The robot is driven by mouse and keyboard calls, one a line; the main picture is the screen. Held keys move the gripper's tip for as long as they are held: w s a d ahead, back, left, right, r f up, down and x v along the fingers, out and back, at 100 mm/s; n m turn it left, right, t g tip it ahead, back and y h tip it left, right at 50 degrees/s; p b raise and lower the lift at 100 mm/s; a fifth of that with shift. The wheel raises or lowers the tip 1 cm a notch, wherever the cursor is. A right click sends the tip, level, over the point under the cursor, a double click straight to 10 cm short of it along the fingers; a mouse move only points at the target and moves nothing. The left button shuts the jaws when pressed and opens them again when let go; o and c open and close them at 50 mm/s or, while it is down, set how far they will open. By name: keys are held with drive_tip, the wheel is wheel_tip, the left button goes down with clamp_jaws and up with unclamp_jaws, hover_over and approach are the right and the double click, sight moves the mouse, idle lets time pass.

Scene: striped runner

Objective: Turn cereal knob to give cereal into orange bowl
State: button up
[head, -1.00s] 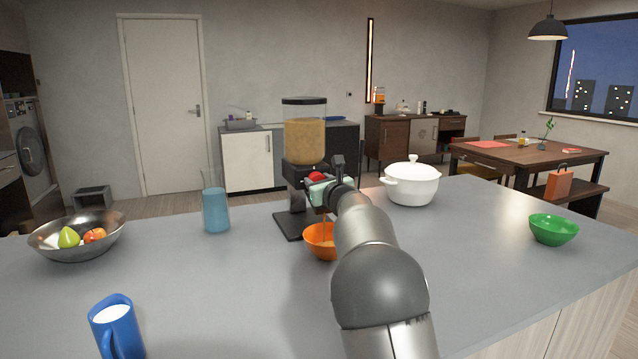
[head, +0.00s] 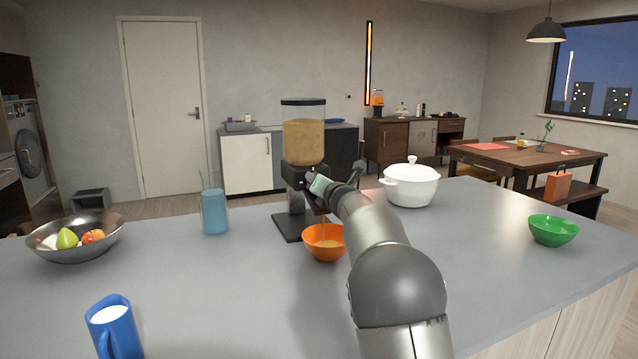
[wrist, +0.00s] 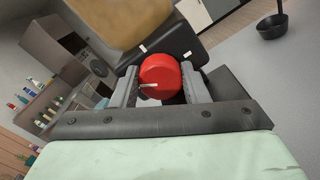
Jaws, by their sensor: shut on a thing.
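The cereal dispenser (head: 303,143) stands on the counter, its clear hopper filled with tan cereal. Its red knob (wrist: 161,77) shows in the wrist view between the two fingers of my gripper (wrist: 160,86), which is shut on it. In the head view my gripper (head: 318,183) is at the dispenser's front and hides the knob. The orange bowl (head: 312,249) sits below the dispenser's outlet, beneath my gripper. Some tan cereal (head: 327,243) shows in the bowl.
A white lidded pot (head: 411,188) stands right of the dispenser and a blue glass (head: 214,212) left of it. A green bowl (head: 553,231), a metal fruit bowl (head: 50,246) and a blue mug (head: 115,329) also stand on the counter. The front middle is clear.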

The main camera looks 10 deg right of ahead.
drive_tip(key=shift+m, duration=0.3)
drive_tip(key=o, duration=1)
drive_tip(key=b+v, duration=0.3)
drive_tip(key=v, duration=1.4)
drive_tip(key=shift+s, duration=0.25)
